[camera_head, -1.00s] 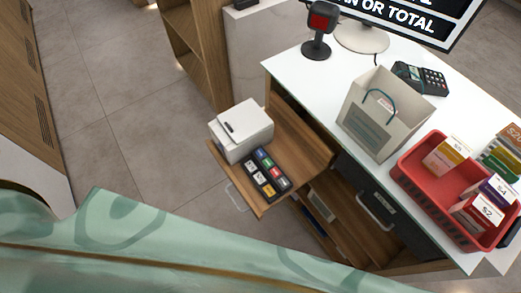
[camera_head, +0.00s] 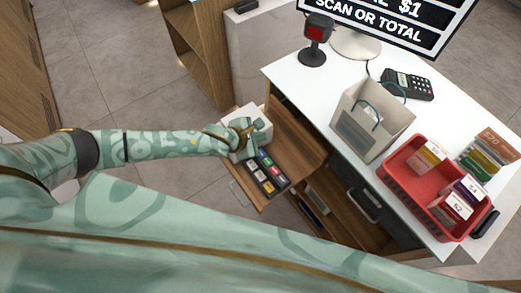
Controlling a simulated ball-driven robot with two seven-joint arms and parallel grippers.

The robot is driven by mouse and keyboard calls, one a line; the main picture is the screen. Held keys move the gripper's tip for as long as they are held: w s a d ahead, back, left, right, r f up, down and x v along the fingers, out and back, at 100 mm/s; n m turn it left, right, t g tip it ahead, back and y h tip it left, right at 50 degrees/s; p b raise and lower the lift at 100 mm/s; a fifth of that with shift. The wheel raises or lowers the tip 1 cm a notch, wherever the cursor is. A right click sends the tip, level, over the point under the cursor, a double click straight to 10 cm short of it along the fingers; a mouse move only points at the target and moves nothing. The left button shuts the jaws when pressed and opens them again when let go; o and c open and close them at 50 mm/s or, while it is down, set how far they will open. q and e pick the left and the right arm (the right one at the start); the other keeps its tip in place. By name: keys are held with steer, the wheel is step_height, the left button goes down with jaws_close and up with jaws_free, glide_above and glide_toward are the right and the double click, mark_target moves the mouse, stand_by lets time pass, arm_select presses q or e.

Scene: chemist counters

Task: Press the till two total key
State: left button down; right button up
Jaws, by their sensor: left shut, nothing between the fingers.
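The till's key block (camera_head: 265,171), dark with several coloured and white keys, lies on a pulled-out wooden drawer shelf (camera_head: 298,140). The key labels are too small to read, so I cannot tell which is the total key. A white box-like printer (camera_head: 262,133) stands behind the keys on the same shelf. My left gripper (camera_head: 250,132) is shut and empty, over the printer and just beyond the keys; its fingertips are hard to make out. It partly covers the printer. My right gripper is not in view. The till screen (camera_head: 391,18) reads "SCAN OR TOTAL".
On the white counter (camera_head: 290,75) stand a red-faced scanner (camera_head: 315,36), a card terminal (camera_head: 408,84), a paper bag (camera_head: 371,120) and a red basket (camera_head: 426,199) with several boxes. A wooden shelf unit (camera_head: 193,50) stands behind. Open floor lies left.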

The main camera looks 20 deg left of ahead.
arm_select(q)
steer(key=shift+w+a+r+m, duration=0.15)
steer(key=shift+a+m, duration=0.2)
steer(key=shift+m, duration=0.65)
steer(key=b, duration=0.8)
glide_above(261, 153)
steer(key=s, duration=0.1)
steer(key=f, duration=0.5)
steer(key=a+f, duration=0.1)
steer(key=f, duration=0.2)
steer(key=shift+f, duration=0.4)
steer(key=shift+f+b, duration=0.15)
steer(key=shift+b, duration=0.15)
steer(key=shift+f, duration=0.3)
